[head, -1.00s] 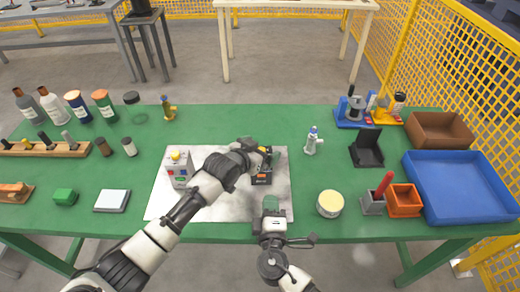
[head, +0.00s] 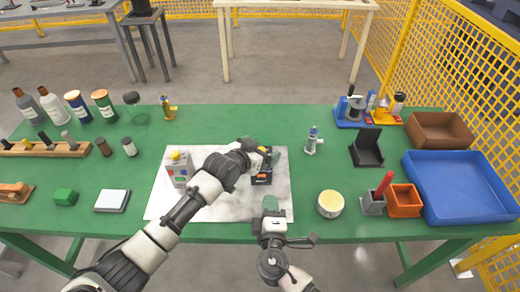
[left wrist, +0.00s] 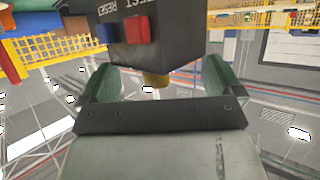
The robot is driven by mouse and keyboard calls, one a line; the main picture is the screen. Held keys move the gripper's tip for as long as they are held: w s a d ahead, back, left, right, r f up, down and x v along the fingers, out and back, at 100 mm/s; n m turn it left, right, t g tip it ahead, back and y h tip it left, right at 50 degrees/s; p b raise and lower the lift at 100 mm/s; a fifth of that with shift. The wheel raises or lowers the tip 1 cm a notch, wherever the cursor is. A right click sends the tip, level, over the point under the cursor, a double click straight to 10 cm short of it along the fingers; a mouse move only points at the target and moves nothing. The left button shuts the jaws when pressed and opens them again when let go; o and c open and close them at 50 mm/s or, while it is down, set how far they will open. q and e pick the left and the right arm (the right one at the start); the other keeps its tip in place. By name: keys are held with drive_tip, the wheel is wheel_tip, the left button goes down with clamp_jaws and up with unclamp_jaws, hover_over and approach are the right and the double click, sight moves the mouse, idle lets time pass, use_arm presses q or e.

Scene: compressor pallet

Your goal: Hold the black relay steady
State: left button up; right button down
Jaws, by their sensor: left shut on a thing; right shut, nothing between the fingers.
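The black relay (head: 262,180) stands on the white mat (head: 215,208) at the middle of the green table. In the left wrist view the relay (left wrist: 160,40) is a dark block with a red button, a blue button and white lettering, one word reading RESET. My left gripper (head: 266,158) is shut on the relay, with a green fingertip on each side of it in the wrist view (left wrist: 152,82). The gripper partly hides the relay in the head view. My right gripper (head: 271,204) is shut and empty near the mat's front right corner, apart from the relay.
A grey box with a yellow knob (head: 178,168) stands on the mat's left. A small bottle (head: 311,141) and a round cream tin (head: 330,204) stand to the right of the mat. A blue tray (head: 460,212) and an orange bin (head: 404,208) are farther right.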

idle(0.6)
drive_tip(key=y, duration=0.1)
drive_tip(key=w+g+y, duration=0.1)
drive_tip(key=y, duration=0.1)
drive_tip(key=shift+a+f+n+y, duration=0.15)
drive_tip(key=shift+f+n+y, duration=0.05)
drive_tip(key=shift+n+y, duration=0.1)
drive_tip(key=g+y, duration=0.1)
drive_tip(key=y, duration=0.2)
drive_tip(key=shift+n+g, duration=0.3)
drive_tip(key=y, duration=0.1)
drive_tip(key=g+y, duration=0.1)
drive_tip(key=y, duration=0.1)
drive_tip(key=shift+s+r+n, duration=0.2)
drive_tip(key=shift+s+n, duration=0.15)
drive_tip(key=shift+n, duration=0.05)
drive_tip(key=g, duration=0.1)
drive_tip(key=s+y, duration=0.1)
drive_tip(key=g+y, duration=0.1)
drive_tip(key=shift+s+d+r+n+g, duration=0.2)
drive_tip(key=shift+d+r+n+g, duration=0.05)
drive_tip(key=shift+d+n+g, duration=0.05)
hover_over(269, 179)
drive_tip(key=s, duration=0.5)
drive_tip(key=shift+w+y, duration=0.25)
drive_tip(key=shift+y, duration=0.05)
